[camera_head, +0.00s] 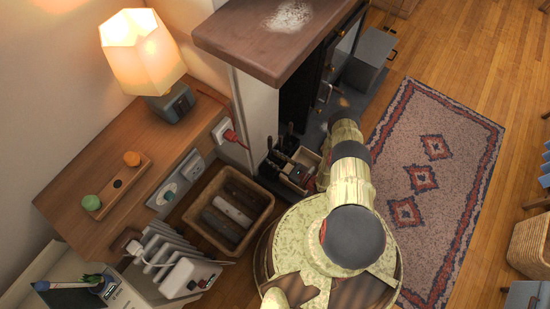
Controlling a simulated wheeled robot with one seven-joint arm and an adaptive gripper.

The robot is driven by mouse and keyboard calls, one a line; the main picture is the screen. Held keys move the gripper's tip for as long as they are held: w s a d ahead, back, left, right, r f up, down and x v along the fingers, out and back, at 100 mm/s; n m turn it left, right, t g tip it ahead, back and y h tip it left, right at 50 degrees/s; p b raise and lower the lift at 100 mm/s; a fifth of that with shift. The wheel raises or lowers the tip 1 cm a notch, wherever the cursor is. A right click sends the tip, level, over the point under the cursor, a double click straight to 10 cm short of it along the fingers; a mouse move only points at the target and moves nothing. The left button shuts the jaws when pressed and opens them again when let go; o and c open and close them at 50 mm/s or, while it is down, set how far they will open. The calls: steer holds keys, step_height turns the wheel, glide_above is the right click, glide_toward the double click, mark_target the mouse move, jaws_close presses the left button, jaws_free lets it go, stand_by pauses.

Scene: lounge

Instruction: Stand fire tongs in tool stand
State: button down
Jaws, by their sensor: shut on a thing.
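A small tool stand (301,177) with pale box-like sides and dark inner parts stands on the floor beside the fireplace. Several dark upright handles (283,140) rise at its back left. My arm reaches up past its right side toward the hearth. My gripper cannot be made out, as my own arm links cover that area. I cannot pick out the fire tongs among the dark shapes near the stand and hearth.
A mantel (290,40) overhangs the hearth. A wooden crate with logs (228,217) stands left of my base. A low cabinet (110,190) bears a lit lamp (143,55). A grey box (371,57) stands beyond the hearth. A patterned rug (440,180) lies at right.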

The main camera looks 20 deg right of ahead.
step_height(320, 180, down, 6)
steer(key=shift+f, duration=0.25)
stand_by(0.5)
steer(key=c, duration=1.4)
jaws_free()
steer(key=shift+o, duration=0.7)
steer(key=v, duration=1.2)
steer(key=shift+s+f, duration=0.1)
